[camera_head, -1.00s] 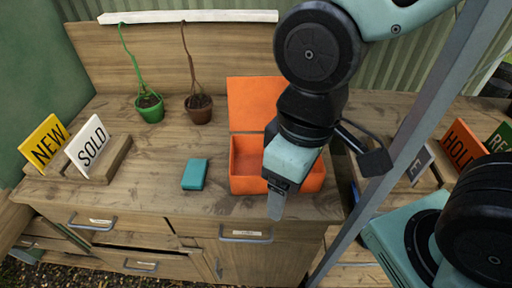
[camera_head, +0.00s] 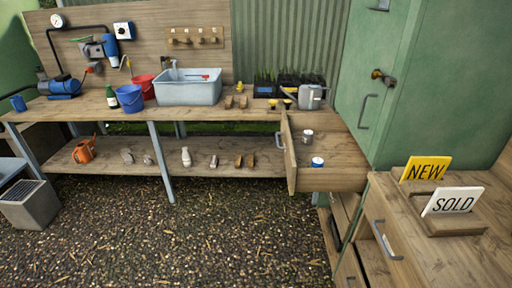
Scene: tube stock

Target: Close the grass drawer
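An open wooden drawer (camera_head: 291,158) sticks out at the right of the middle bench, below the green cabinet, its front panel and metal handle (camera_head: 280,140) facing left. Two small cans stand inside it, a grey one (camera_head: 307,137) and a blue-and-white one (camera_head: 317,163). No label is readable on the drawer, so I cannot tell whether it is the grass drawer. My gripper is out of view.
A wooden counter (camera_head: 455,258) with NEW (camera_head: 426,168) and SOLD (camera_head: 452,201) signs is close at right. A long bench holds a grey basin (camera_head: 188,92), buckets and a watering can (camera_head: 311,96). Gravel floor (camera_head: 190,235) is open in front; a grey box (camera_head: 37,205) stands left.

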